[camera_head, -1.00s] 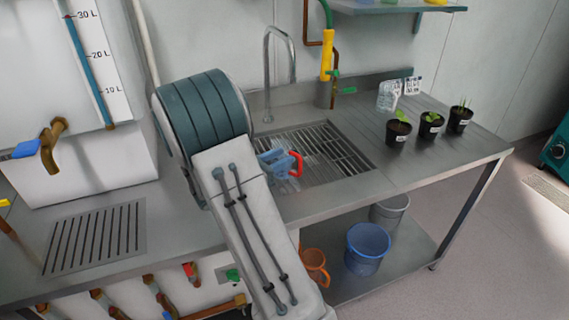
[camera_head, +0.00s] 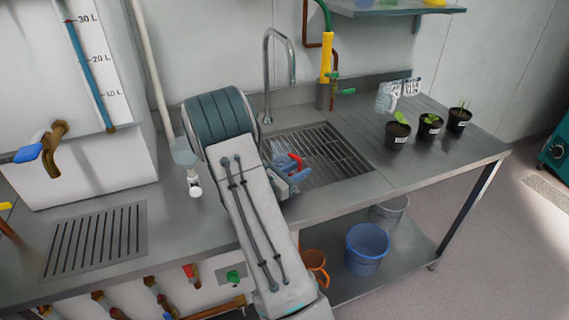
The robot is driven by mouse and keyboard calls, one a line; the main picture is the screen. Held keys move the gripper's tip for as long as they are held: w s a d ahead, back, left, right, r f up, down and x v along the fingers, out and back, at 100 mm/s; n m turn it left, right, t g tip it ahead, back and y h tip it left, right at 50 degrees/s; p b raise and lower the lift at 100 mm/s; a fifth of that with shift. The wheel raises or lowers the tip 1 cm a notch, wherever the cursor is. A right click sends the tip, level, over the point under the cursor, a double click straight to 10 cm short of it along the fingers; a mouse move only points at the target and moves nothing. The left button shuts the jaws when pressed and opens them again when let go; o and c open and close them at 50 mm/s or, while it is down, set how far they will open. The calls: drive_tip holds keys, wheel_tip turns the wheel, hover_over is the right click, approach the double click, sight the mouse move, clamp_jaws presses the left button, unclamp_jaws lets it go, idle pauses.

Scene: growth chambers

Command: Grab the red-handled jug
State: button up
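The red-handled jug (camera_head: 297,160) is in the sink area, just right of my arm. Its red handle shows clearly, but its body is small, partly see-through and partly covered. Blue parts beside and below the handle look like my gripper (camera_head: 288,174), close to the jug and overlapping it in this view. My forearm hides much of the gripper's near side. I cannot tell whether its fingers touch the handle or are closed around it.
A tall tap (camera_head: 267,80) stands behind the sink grating (camera_head: 335,150). Several black plant pots (camera_head: 397,134) stand on the bench to the right. A pale fitting (camera_head: 190,170) is left of my arm. A blue bucket (camera_head: 367,246) is on the lower shelf.

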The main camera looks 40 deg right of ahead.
sight(299, 159)
drive_tip(key=shift+d, duration=0.4)
drive_tip(key=shift+c, duration=0.3)
clamp_jaws()
drive_tip(key=shift+r, duration=0.1)
drive_tip(key=shift+r, duration=1.9)
drive_tip(key=s+d+r+b, duration=0.1)
drive_tip(key=s+d+r, duration=0.5)
drive_tip(key=d, duration=0.3)
drive_tip(key=shift+s+d+r, duration=0.2)
drive_tip(key=shift+s+r, duration=0.1)
drive_tip(key=shift+r, duration=0.15)
